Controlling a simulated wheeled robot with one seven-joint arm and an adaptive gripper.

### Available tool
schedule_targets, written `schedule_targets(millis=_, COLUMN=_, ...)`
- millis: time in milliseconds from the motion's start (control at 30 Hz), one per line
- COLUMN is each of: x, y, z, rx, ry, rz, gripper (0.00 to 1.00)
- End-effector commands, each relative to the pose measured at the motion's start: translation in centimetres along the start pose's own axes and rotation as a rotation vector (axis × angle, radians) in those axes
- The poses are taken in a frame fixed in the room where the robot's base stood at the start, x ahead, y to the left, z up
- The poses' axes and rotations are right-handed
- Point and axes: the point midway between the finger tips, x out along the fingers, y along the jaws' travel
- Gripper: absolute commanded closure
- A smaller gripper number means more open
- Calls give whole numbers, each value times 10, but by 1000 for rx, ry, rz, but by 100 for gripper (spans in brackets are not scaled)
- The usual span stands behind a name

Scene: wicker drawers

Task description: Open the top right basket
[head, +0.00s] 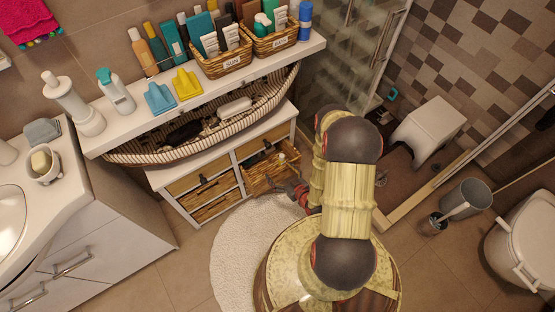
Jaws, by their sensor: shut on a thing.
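The low white cabinet (292,109) holds wicker baskets in two columns. In its right column, a wicker basket (262,182) stands pulled out, with its inside and some small items showing. A wicker surface (250,146) with a dark spot shows just above it, so I cannot clearly tell which row the pulled-out basket belongs to. My gripper (298,190) is at the front of this basket, shut on what seems to be its handle. The fingertips are small and the contact is partly hidden by my arm. The left column baskets (210,207) are closed.
A shelf (110,143) with bottles and small baskets stands above the cabinet, with a striped long basket (270,100) under it. A round white rug (232,245) lies in front. A glass shower screen (362,50) stands to the right. A bin (468,200) and toilet (525,240) are farther right.

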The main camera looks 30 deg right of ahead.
Motion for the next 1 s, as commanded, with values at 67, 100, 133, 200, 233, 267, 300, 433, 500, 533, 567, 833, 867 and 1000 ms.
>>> schedule_targets(millis=67, x=-16, y=-6, z=11, rx=12, ry=-14, rz=-3, gripper=63)
schedule_targets(millis=100, x=-21, y=-5, z=13, rx=13, ry=-14, rz=-2, gripper=63)
schedule_targets(millis=133, x=-24, y=-5, z=15, rx=12, ry=-14, rz=-2, gripper=63)
schedule_targets(millis=200, x=-32, y=-6, z=18, rx=13, ry=-15, rz=-2, gripper=63)
schedule_targets(millis=233, x=-35, y=-6, z=20, rx=13, ry=-16, rz=-2, gripper=63)
schedule_targets(millis=267, x=-38, y=-6, z=21, rx=13, ry=-16, rz=-3, gripper=63)
schedule_targets(millis=300, x=-41, y=-6, z=22, rx=13, ry=-16, rz=-2, gripper=63)
schedule_targets(millis=433, x=-49, y=-6, z=26, rx=12, ry=-16, rz=-3, gripper=63)
schedule_targets(millis=500, x=-52, y=-7, z=27, rx=12, ry=-17, rz=-3, gripper=63)
schedule_targets(millis=533, x=-52, y=-7, z=28, rx=12, ry=-17, rz=-3, gripper=63)
schedule_targets(millis=567, x=-53, y=-7, z=28, rx=12, ry=-17, rz=-3, gripper=63)
schedule_targets(millis=833, x=-55, y=-7, z=29, rx=11, ry=-17, rz=-3, gripper=63)
schedule_targets(millis=867, x=-55, y=-7, z=29, rx=11, ry=-17, rz=-3, gripper=63)
schedule_targets(millis=1000, x=-54, y=-6, z=29, rx=11, ry=-17, rz=-2, gripper=16)
